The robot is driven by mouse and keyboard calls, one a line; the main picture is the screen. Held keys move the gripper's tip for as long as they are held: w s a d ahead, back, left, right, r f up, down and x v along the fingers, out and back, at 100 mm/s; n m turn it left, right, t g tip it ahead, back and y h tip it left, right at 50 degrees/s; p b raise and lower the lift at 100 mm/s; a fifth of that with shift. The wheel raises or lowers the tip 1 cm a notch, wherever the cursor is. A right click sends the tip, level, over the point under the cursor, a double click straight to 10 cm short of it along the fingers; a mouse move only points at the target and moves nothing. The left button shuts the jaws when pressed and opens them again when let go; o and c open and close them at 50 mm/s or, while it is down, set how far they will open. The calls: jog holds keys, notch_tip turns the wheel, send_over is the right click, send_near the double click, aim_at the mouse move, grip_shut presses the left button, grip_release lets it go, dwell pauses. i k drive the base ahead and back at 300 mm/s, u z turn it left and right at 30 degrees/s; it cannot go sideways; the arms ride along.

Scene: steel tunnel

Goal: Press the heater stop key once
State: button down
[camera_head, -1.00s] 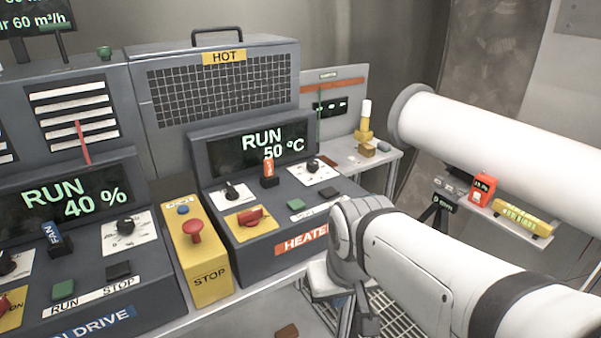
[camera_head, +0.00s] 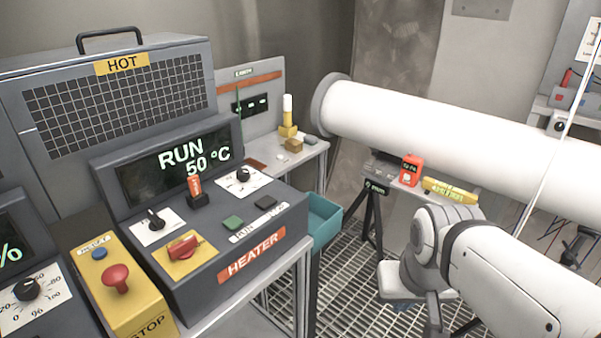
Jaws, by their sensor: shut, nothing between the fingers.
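The heater unit (camera_head: 215,262) is a dark grey console with an orange HEATER label. Its display (camera_head: 180,165) reads RUN 50 °C. The black stop key (camera_head: 265,202) is on its sloped top, right of the green run key (camera_head: 233,222). A white label strip (camera_head: 258,230) lies in front of both keys. My gripper (camera_head: 437,318) is at the end of my white arm, right of the heater and well apart from it, over the grating. It points down, looks shut and empty, and is partly hidden by my wrist.
Left of the heater stands a yellow STOP box (camera_head: 130,295) with a red mushroom button (camera_head: 116,279). The heater also has a red rotary switch (camera_head: 184,247) and an orange-tipped lever (camera_head: 195,190). A teal bin (camera_head: 322,222) and a large white pipe (camera_head: 450,130) are to the right.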

aim_at(263, 204)
jog(key=z, duration=0.25)
jog(key=k, duration=0.95)
jog(key=u, duration=0.7)
jog(key=i, duration=1)
jog(key=u, duration=0.05)
